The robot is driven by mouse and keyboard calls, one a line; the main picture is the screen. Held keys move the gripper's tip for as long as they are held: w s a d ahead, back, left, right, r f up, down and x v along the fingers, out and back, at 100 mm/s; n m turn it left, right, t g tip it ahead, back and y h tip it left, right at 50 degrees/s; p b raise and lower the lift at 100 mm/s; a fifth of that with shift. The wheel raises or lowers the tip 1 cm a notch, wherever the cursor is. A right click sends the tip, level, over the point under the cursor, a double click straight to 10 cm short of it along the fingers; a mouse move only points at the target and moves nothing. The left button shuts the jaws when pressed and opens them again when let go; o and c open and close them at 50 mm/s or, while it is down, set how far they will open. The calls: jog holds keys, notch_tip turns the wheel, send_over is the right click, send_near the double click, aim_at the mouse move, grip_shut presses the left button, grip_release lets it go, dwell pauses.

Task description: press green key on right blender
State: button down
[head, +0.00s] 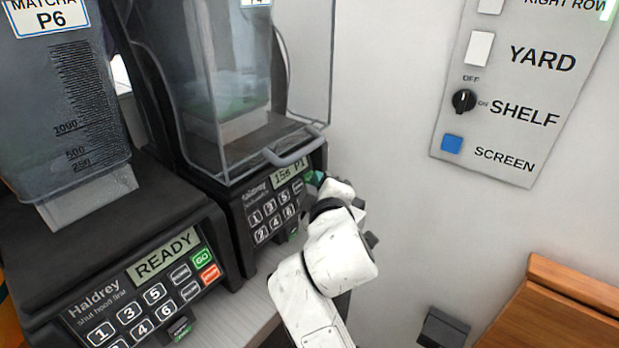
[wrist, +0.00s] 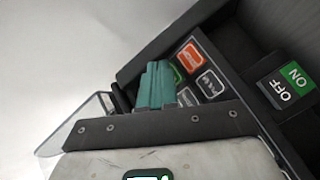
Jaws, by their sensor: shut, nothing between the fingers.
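The right blender (head: 250,205) has a keypad front, and its display (head: 289,173) reads "15s P1". My gripper (head: 316,179) is at the right end of that keypad, its teal fingertips close to the panel. In the wrist view my gripper (wrist: 155,85) shows its teal fingers together with nothing between them. The green key (wrist: 178,73) peeks out right beside the fingertips, mostly hidden by them. I cannot tell whether the fingers touch it. An orange key (wrist: 190,56) lies next to it. In the head view my gripper hides the green key.
The left blender (head: 120,270) reads "READY" and has its own green GO key (head: 202,258). A clear hood (head: 240,90) with a handle stands above the right keypad. An OFF/ON switch (wrist: 285,87) sits near the keys. A wall switch panel (head: 510,90) is at right.

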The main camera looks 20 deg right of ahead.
jog(key=shift+w+a+f, duration=0.1)
jog(key=shift+w, duration=0.05)
dwell(0.7)
jog(key=shift+s+d+r+p, duration=0.3)
jog(key=shift+s+d+p, duration=0.1)
jog(key=shift+s+p, duration=0.2)
jog(key=s+d+p, duration=0.1)
jog(key=s+d+r+p, duration=0.1)
jog(key=s+d+p, duration=0.1)
jog(key=shift+s+r+p, duration=0.25)
jog(key=shift+s+p, duration=0.1)
jog(key=shift+s, duration=0.05)
dwell(0.7)
